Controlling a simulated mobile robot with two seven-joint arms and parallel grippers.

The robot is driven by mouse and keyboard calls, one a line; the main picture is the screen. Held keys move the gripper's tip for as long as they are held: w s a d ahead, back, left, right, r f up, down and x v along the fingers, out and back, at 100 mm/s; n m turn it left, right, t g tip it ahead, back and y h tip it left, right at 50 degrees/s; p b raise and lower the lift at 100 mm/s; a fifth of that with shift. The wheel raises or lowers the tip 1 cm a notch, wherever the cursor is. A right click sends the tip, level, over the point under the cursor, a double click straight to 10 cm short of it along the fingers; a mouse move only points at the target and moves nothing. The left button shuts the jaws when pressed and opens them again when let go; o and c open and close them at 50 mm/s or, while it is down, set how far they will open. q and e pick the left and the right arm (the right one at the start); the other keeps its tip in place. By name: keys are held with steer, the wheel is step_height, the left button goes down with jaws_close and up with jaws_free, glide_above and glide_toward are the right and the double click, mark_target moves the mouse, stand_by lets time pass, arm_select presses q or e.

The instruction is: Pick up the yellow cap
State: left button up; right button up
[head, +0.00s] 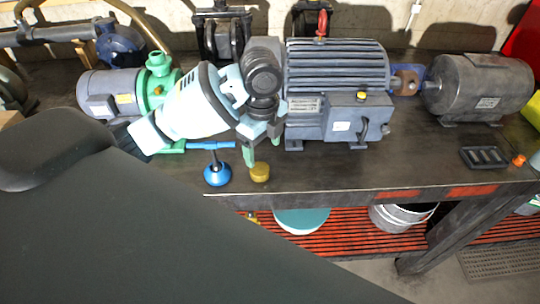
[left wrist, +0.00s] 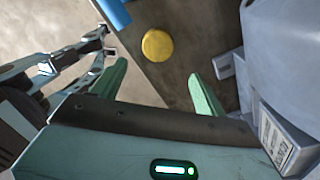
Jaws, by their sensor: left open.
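The yellow cap (head: 260,172) is a small round piece on the bench near its front edge. It also shows in the left wrist view (left wrist: 158,44), just beyond the fingertips and between their lines. My left gripper (head: 262,148) is open and empty, with its green fingers pointing down close to the cap. In the left wrist view the two fingers (left wrist: 158,70) are spread wider than the cap and apart from it. My right gripper is not in view.
A blue round-based tool (head: 217,174) stands left of the cap. A large grey-blue motor (head: 336,70) is close on the right. A green and grey pump (head: 100,96) stands behind on the left, a grey motor (head: 484,85) at the right. The bench edge is close in front.

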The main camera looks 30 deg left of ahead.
mark_target(262, 169)
arm_select(q)
steer(key=shift+w, duration=0.2)
steer(key=shift+s+f, duration=0.15)
steer(key=shift+s, duration=0.05)
steer(key=shift+s+f, duration=0.2)
steer(key=shift+f, duration=0.9)
steer(key=shift+w+f, duration=0.15)
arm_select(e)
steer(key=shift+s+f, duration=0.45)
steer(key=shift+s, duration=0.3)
arm_select(q)
steer(key=shift+a+f, duration=0.15)
steer(key=shift+f, duration=2.3)
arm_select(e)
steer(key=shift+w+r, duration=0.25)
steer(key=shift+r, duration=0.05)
arm_select(q)
steer(key=c, duration=1)
